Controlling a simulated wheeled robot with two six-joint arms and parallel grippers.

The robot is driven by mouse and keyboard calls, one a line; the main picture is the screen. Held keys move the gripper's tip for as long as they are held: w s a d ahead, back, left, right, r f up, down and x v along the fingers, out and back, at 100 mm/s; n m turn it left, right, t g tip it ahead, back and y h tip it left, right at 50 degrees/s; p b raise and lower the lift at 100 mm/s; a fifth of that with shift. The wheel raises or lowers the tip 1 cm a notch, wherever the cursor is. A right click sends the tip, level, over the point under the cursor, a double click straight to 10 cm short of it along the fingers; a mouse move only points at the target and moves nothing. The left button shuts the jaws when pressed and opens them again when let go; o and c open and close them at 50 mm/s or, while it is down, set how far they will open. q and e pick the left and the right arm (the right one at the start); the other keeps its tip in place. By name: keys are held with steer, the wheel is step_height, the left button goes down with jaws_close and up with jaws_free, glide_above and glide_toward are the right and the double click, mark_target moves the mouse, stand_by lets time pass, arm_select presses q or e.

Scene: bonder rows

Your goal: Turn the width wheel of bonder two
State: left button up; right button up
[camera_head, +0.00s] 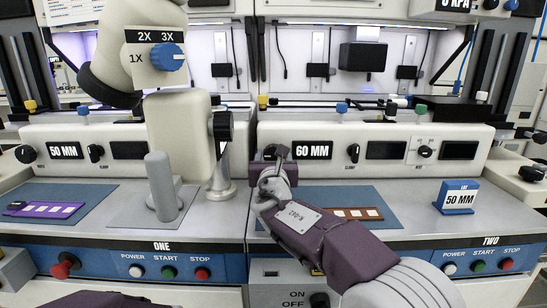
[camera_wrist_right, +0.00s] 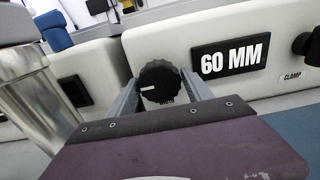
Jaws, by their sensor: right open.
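Bonder two's front panel has a width display (camera_head: 305,151) reading 60 MM, which also shows in the right wrist view (camera_wrist_right: 231,57). The width wheel (camera_wrist_right: 160,82) is a black ribbed knob with a white mark pointing left, just left of that display. My right gripper (camera_wrist_right: 158,92) is open, with one finger on each side of the wheel; I cannot tell whether they touch it. In the head view my right gripper (camera_head: 274,172) hides most of the wheel. A blue lot stand (camera_head: 458,197) on bonder two reads LOT 50 MM. My left gripper's fingers are not in view.
Bonder one (camera_head: 70,133), at left, reads 50 MM. A pale microscope-like body (camera_head: 180,135) with a blue 1X-2X-3X knob (camera_head: 167,57) stands left of my right gripper. A brown strip (camera_head: 358,213) lies on bonder two's blue mat. Start and stop buttons line the front edge.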

steer(key=shift+w, duration=0.1)
steer(key=shift+c, duration=0.3)
steer(key=c, duration=1)
steer(key=shift+c, duration=0.2)
